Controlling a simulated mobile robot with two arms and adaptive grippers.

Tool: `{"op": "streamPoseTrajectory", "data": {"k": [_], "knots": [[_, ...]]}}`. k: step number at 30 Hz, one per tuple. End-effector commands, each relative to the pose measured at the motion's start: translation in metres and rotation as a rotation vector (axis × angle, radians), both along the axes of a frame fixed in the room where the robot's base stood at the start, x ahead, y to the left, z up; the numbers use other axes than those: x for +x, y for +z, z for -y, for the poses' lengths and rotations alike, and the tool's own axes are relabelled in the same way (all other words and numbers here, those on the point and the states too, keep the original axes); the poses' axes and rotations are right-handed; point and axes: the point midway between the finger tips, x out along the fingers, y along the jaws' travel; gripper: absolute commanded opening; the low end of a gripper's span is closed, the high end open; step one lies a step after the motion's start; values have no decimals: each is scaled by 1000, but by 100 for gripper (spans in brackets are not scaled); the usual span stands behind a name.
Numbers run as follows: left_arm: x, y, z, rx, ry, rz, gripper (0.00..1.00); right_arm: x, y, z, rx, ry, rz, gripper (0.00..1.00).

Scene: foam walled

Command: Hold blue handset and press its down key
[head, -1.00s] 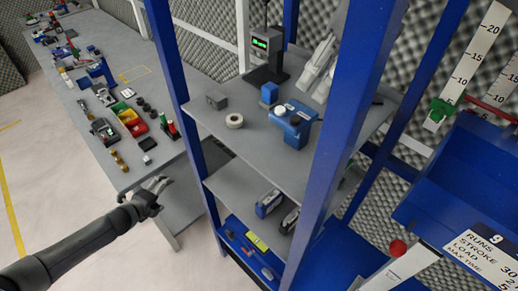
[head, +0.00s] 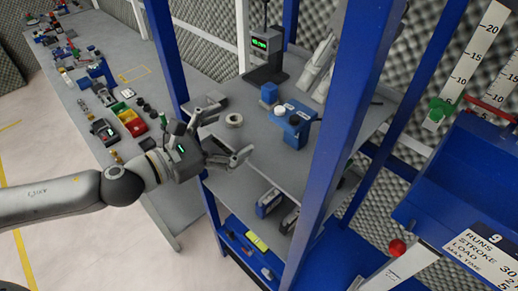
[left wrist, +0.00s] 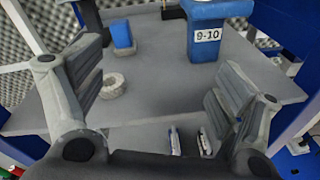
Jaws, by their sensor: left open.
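On the lower shelf, a small blue device with a pale face (head: 268,203) could be the blue handset; its keys are too small to make out. A similar darker device (head: 289,219) lies beside it. In the left wrist view, two narrow upright shapes (left wrist: 173,141) show low between the fingers. My left gripper (head: 236,128) is open and empty, by the front left edge of the upper shelf, above and left of those devices. It also shows in the left wrist view (left wrist: 160,72), fingers spread wide. My right gripper is not in view.
The upper shelf (head: 270,155) holds a white ring (head: 233,120), a blue block (head: 268,93), a blue unit marked 9-10 (left wrist: 207,34) and a display stand (head: 266,58). Blue posts (head: 338,120) frame the rack. A cluttered bench (head: 90,120) stands left.

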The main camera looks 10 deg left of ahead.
Motion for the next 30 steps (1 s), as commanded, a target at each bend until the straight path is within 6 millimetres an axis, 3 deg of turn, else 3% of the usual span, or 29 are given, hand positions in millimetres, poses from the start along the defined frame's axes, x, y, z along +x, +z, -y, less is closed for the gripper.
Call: {"op": "streamPoseTrajectory", "data": {"k": [1,3,8,14,20,30], "knots": [[-16,14,27,-25,-33,44,89,0,0,0,0,0,0,36],[-27,17,46,-79,-25,45,89,0,0,0,0,0,0,36],[-34,8,64,-213,30,-33,89,0,0,0,0,0,0,36],[-35,-1,71,-299,75,-93,89,0,0,0,0,0,0,36],[-21,-1,80,-312,81,-98,89,0,0,0,0,0,0,36],[27,-1,116,-310,79,-98,89,0,0,0,0,0,0,36]]}}
